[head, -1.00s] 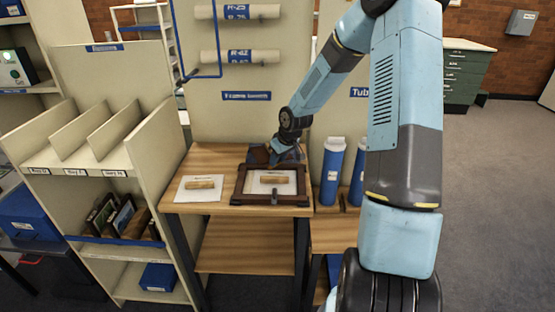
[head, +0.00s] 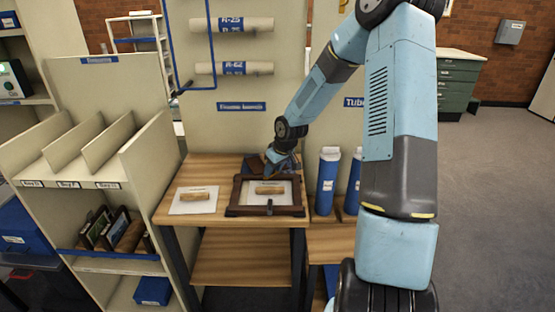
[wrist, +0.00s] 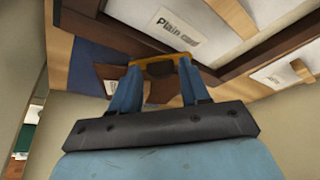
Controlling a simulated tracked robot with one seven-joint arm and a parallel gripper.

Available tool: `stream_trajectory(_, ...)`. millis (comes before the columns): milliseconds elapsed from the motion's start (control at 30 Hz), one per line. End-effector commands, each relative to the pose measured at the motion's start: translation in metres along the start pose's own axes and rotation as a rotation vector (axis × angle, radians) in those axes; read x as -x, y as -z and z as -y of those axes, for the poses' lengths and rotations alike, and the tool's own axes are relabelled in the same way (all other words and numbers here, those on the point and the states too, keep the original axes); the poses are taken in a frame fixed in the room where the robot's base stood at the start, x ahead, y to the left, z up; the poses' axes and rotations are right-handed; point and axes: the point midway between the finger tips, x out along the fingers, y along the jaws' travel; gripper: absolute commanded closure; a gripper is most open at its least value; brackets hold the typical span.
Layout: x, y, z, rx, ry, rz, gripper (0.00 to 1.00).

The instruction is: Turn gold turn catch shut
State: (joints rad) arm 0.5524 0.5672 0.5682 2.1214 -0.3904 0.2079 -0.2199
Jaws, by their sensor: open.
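A dark wooden frame (head: 236,196) lies on the wooden table, with a white card and a small wooden piece (head: 270,189) inside it. My gripper (head: 281,163) is low at the frame's far edge, pointing down; its fingertips are hard to make out in the head view. In the wrist view my gripper (wrist: 160,62) has its two blue fingers apart. A gold-coloured bar (wrist: 184,64), apparently the turn catch, spans the fingertips beside the frame; I cannot tell whether they touch it. A small dark catch (head: 270,206) stands at the frame's near edge.
A second card (head: 184,206) with a wooden piece lies left of the frame. Blue tubes (head: 327,182) stand at its right. A dark blue item (head: 252,163) lies behind the frame, by the back panel (head: 240,130). Shelving (head: 150,170) stands close on the left.

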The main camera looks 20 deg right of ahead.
Motion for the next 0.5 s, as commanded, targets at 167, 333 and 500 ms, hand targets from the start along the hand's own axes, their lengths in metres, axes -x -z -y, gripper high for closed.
stream_trajectory(167,0.021,0.000,-0.002,-0.002,-0.003,-0.001,0.54)
stream_trajectory(333,0.046,0.000,-0.002,-0.003,-0.003,-0.002,0.54)
stream_trajectory(500,0.070,0.000,-0.002,-0.003,-0.003,-0.001,0.54)
